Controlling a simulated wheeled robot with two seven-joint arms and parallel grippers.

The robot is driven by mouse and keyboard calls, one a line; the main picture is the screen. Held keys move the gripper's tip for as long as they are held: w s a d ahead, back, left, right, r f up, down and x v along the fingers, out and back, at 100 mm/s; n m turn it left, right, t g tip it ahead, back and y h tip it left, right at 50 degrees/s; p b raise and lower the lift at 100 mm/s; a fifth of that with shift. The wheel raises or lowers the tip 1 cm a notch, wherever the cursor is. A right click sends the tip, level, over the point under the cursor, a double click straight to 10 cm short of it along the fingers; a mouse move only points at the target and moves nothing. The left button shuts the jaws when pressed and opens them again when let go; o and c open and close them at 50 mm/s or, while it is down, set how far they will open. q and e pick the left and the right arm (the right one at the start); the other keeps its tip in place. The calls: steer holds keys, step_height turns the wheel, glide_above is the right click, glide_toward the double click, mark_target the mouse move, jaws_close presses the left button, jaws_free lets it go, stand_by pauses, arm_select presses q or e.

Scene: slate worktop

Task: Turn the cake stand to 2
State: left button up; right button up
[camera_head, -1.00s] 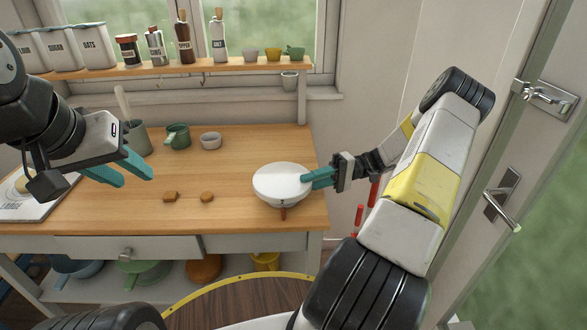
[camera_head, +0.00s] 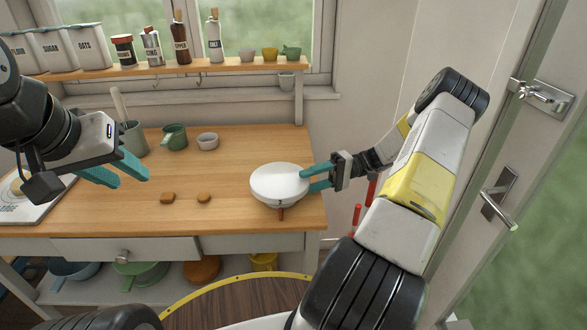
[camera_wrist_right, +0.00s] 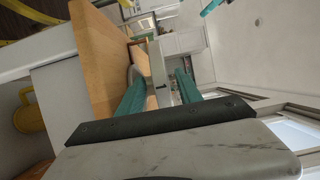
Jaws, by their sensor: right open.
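The cake stand (camera_head: 275,184) is a round white plate near the right front edge of the wooden worktop. My right gripper (camera_head: 309,180) is open at the stand's right rim, one teal finger above the other. In the right wrist view, the plate shows edge-on (camera_wrist_right: 157,68) between the open fingers; I cannot tell whether either touches it. My left gripper (camera_head: 134,178) is open and empty above the left part of the worktop.
Two small brown biscuits (camera_head: 168,197) lie left of the stand. A shelf (camera_head: 200,65) with jars and bottles runs along the window. The worktop between the biscuits and bowl is clear.

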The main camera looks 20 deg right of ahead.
steer(key=w+d, duration=0.1)
steer(key=d, duration=0.6)
steer(key=shift+d, duration=0.15)
